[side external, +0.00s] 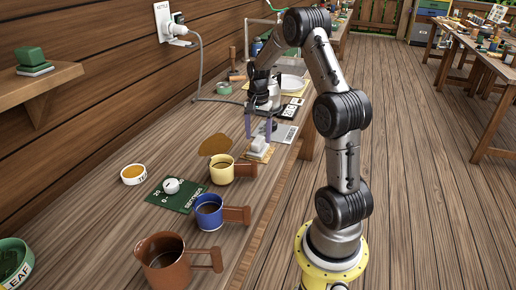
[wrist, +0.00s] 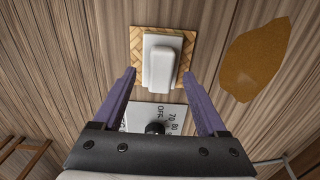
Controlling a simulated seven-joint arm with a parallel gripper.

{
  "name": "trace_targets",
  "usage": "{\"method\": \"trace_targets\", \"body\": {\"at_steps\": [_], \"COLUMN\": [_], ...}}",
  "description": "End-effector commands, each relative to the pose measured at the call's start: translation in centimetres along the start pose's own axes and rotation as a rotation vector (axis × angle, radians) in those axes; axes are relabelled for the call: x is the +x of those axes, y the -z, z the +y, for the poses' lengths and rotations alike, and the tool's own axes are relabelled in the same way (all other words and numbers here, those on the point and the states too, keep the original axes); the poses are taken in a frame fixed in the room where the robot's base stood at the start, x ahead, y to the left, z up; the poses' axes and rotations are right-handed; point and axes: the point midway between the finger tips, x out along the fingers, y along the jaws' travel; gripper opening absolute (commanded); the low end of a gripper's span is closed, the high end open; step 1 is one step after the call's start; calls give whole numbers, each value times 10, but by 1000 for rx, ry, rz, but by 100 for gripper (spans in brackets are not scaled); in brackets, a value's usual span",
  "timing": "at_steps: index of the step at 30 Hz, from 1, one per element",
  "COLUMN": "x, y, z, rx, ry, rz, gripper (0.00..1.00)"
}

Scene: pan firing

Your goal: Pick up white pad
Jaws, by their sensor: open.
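The white pad (wrist: 161,68) is a pale block with a raised grip on top. It sits on a square woven tan mat (wrist: 137,45) on the wooden table. In the side external view the pad (side external: 259,143) also shows on the mat (side external: 266,156), near the table's right edge. My gripper (wrist: 164,80) is open, with its two purple fingers spread on either side of the pad's near end in the wrist view. In the side external view my gripper (side external: 258,137) is over the pad. I cannot tell whether the fingers touch it.
A grey plate with a dial (wrist: 153,114) lies close to the mat. A brown flat patch (wrist: 254,58) is beside it. A yellow mug (side external: 222,170), blue mug (side external: 209,212) and brown jug (side external: 162,258) stand nearer the camera. A green scale (side external: 184,196) holds a white knob.

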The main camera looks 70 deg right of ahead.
Motion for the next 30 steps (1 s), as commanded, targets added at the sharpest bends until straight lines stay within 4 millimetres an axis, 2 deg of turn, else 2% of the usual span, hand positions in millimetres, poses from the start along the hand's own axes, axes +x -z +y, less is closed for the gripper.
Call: {"method": "trace_targets", "body": {"at_steps": [3, 6, 14, 27, 30], "x": [17, 25, 26, 26, 26], "y": [0, 0, 0, 0, 0], "z": [-1, -1, -1, -1, -1], "rx": [0, 0, 0, 0, 0], "ry": [-2, -1, 0, 0, 0], "rz": [-2, -1, 0, 0, 0], "gripper": [75, 75, 75, 0, 0]}}
